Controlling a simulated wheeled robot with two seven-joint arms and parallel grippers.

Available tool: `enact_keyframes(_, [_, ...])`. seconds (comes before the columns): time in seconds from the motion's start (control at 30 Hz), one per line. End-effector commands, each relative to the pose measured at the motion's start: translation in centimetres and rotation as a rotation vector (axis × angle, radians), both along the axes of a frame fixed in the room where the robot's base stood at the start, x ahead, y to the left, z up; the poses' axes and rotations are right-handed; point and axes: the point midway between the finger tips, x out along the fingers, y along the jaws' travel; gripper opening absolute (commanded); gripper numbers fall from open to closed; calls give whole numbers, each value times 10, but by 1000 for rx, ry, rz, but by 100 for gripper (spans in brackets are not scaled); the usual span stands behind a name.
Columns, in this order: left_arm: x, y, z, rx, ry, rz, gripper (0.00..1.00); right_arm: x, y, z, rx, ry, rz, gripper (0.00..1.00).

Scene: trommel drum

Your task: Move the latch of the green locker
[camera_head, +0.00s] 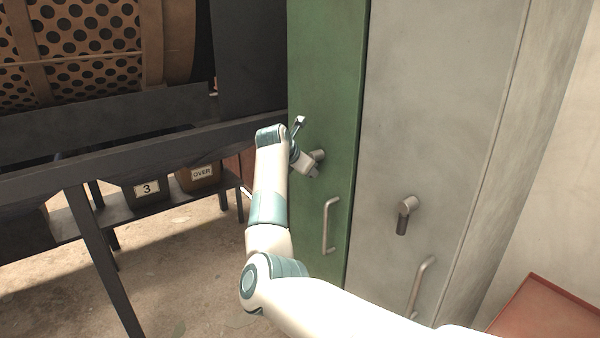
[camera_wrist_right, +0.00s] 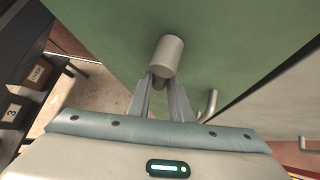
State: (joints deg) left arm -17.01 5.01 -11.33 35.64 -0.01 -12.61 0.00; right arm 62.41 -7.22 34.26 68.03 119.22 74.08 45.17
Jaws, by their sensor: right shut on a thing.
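The green locker (camera_head: 328,92) stands in the middle of the head view, its door facing me. Its latch (camera_head: 319,155) is a round metal hub on the door, also seen close up in the right wrist view (camera_wrist_right: 167,55). My right gripper (camera_head: 306,166) is at this latch, with its two fingers (camera_wrist_right: 163,98) shut on the latch lever just below the hub. Most of the lever is hidden between the fingers. A bar handle (camera_head: 329,225) sits lower on the green door, apart from the gripper. My left gripper is out of view.
A grey locker (camera_head: 440,90) adjoins on the right, with its own latch (camera_head: 405,212) hanging down and a bar handle (camera_head: 420,285). A dark frame with a perforated drum (camera_head: 85,50) and bins (camera_head: 198,178) stands left. A red box (camera_head: 545,308) is at lower right.

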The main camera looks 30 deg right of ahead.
Motion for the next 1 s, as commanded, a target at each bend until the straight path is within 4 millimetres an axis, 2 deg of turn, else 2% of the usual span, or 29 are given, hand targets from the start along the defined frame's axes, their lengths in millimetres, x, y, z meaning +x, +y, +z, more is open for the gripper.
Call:
enact_keyframes(0.1, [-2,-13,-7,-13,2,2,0,-3,-2,-1,-6,86,-1,0])
enact_keyframes(0.23, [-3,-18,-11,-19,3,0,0,-6,-3,-1,-15,168,-2,0])
enact_keyframes(0.5, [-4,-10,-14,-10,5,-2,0,-10,-4,0,-24,258,-3,0])
enact_keyframes(0.93, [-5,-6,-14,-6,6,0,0,-11,-5,2,-28,273,-4,0])
enact_keyframes(0.97, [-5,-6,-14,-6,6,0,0,-11,-5,2,-28,273,-4,21])
enact_keyframes(1.0, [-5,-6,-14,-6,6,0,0,-12,-5,2,-28,273,-4,31])
